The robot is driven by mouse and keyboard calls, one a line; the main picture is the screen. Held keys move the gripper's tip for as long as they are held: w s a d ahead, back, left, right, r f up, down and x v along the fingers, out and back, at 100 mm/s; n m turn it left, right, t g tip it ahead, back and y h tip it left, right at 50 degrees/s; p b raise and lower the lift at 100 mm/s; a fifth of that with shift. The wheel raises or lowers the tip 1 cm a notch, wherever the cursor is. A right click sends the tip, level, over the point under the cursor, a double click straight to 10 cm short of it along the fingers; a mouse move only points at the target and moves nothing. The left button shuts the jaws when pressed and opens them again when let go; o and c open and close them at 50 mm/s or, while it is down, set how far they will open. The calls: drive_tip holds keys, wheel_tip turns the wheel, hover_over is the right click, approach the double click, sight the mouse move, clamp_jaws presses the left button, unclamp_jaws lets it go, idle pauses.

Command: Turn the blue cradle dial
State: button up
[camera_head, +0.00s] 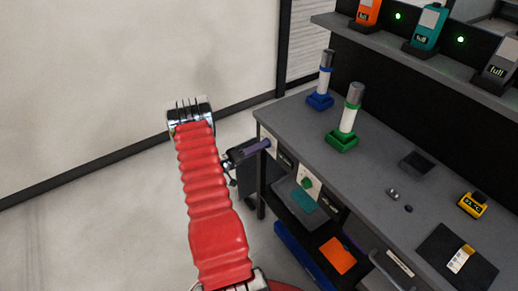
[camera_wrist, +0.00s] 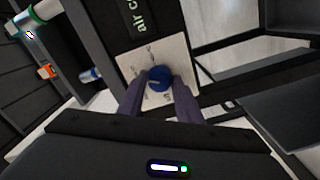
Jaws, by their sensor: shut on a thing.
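The blue dial (camera_wrist: 157,73) sits on a white marked plate (camera_wrist: 181,58) in the wrist view. My gripper (camera_wrist: 160,88) has its two purple fingers on either side of the dial and is shut on it. In the head view my gripper (camera_head: 264,145) reaches the left end of the workbench, and the blue dial is hidden there. The blue cradle (camera_head: 319,101) stands on the bench top at the far left corner, with a grey-and-white cylinder (camera_head: 326,72) upright in it.
A green cradle (camera_head: 342,141) with a similar cylinder stands nearer on the bench (camera_head: 380,168). A green dial (camera_head: 307,183) is on a white plate on the bench front. A yellow device (camera_head: 472,204) lies at the right. Open floor (camera_head: 110,215) is at the left.

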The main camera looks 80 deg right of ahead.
drive_tip(key=shift+s+f+m, duration=0.2)
drive_tip(key=shift+m, duration=0.1)
drive_tip(key=o, duration=1)
drive_tip(key=shift+w+r, duration=0.1)
drive_tip(key=shift+o, duration=0.2)
drive_tip(key=v, duration=1.3)
drive_tip(key=shift+w+a, duration=0.3)
